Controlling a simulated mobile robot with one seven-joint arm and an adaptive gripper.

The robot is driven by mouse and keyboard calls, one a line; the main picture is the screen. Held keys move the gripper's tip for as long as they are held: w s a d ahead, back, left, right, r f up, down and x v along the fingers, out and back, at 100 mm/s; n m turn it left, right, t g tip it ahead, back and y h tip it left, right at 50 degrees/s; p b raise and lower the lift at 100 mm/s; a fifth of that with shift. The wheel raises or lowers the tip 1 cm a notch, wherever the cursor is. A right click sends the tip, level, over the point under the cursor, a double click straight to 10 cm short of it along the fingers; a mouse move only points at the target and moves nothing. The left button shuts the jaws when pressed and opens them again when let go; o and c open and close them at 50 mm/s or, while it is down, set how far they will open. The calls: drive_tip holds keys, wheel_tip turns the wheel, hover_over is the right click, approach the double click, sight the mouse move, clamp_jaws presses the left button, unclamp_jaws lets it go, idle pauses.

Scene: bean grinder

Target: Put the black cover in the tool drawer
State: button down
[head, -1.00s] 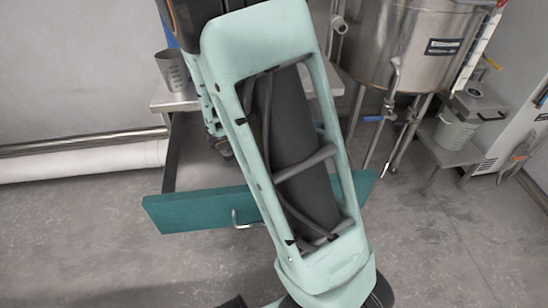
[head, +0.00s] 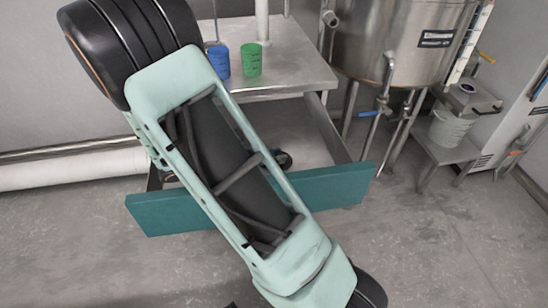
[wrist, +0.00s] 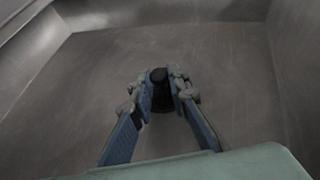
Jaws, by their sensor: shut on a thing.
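The tool drawer stands open in the head view, its teal front (head: 160,215) facing me. In the wrist view the drawer's bare metal floor (wrist: 90,75) and walls fill the picture. My gripper (wrist: 160,92) points down into the drawer, its fingers closed on the small black cover (wrist: 158,76). The cover is between the fingertips, over the drawer floor. I cannot tell whether it touches the floor. In the head view my arm hides much of the drawer, and the cover is not clear there.
A blue cup (head: 219,62) and a green cup (head: 251,60) stand on the metal table (head: 295,75) above the drawer. A steel tank (head: 395,40) on legs is to the right. A low stand with a pale bucket (head: 452,130) is farther right.

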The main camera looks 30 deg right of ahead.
drive_tip(key=shift+r, duration=0.1)
drive_tip(key=c, duration=1.8)
unclamp_jaws()
drive_tip(key=shift+c, duration=0.2)
drive_tip(key=shift+a+r, duration=0.25)
drive_tip(key=shift+a, duration=0.05)
drive_tip(key=p+v, duration=0.2)
drive_tip(key=v, duration=0.4)
drive_tip(key=shift+s+a+r+p, duration=0.1)
drive_tip(key=shift+a+p, duration=0.25)
